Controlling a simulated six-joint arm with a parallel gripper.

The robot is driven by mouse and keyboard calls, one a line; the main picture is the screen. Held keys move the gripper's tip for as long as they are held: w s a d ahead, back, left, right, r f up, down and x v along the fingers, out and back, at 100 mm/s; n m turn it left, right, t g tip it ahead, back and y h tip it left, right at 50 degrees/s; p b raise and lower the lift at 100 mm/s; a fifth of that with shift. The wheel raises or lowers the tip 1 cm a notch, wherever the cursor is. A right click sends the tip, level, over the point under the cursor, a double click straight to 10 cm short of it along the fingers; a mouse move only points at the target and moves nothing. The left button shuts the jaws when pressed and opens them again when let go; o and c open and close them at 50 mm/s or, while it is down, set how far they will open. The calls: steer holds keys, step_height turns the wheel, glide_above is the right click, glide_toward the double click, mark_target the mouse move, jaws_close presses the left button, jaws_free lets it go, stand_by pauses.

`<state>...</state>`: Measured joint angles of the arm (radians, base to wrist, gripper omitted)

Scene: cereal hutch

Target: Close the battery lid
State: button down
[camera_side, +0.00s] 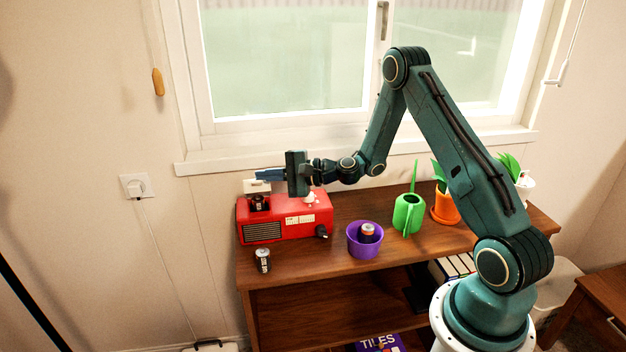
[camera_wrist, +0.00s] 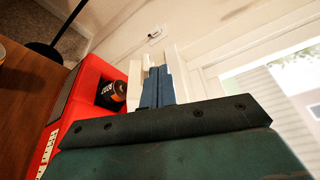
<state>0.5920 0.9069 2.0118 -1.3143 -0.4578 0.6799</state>
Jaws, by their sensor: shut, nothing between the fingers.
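A red radio (camera_side: 290,222) stands at the left end of the wooden cabinet top; it also shows in the wrist view (camera_wrist: 84,92). Its white battery lid (camera_side: 256,187) stands raised above the top-left of the radio. A dark battery (camera_side: 259,203) sits in the open bay; in the wrist view the battery (camera_wrist: 112,94) shows its orange end. My gripper (camera_side: 262,174) is shut and empty, with blue fingers level above the radio, close to the lid's upper edge. In the wrist view the fingers (camera_wrist: 157,86) are right beside the white lid (camera_wrist: 134,84); I cannot tell whether they touch.
A loose battery (camera_side: 263,260) stands at the cabinet's front left. A purple bowl (camera_side: 366,244) holds another battery (camera_side: 367,231). A green watering can (camera_side: 408,214) and an orange plant pot (camera_side: 445,208) stand to the right. The window sill (camera_side: 230,161) runs behind.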

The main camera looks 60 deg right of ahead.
steer(key=shift+s+a+f, duration=0.25)
steer(key=shift+s+a, duration=0.05)
steer(key=shift+s+a+f+n, duration=0.25)
steer(key=shift+s+a+n, duration=0.05)
steer(key=shift+n, duration=0.3)
steer(key=shift+s, duration=0.2)
steer(key=shift+s+d, duration=0.25)
steer(key=shift+s, duration=0.2)
steer(key=shift+v, duration=1)
step_height(320, 180, up, 7)
steer(key=shift+w+a, duration=0.1)
steer(key=shift+w, duration=0.05)
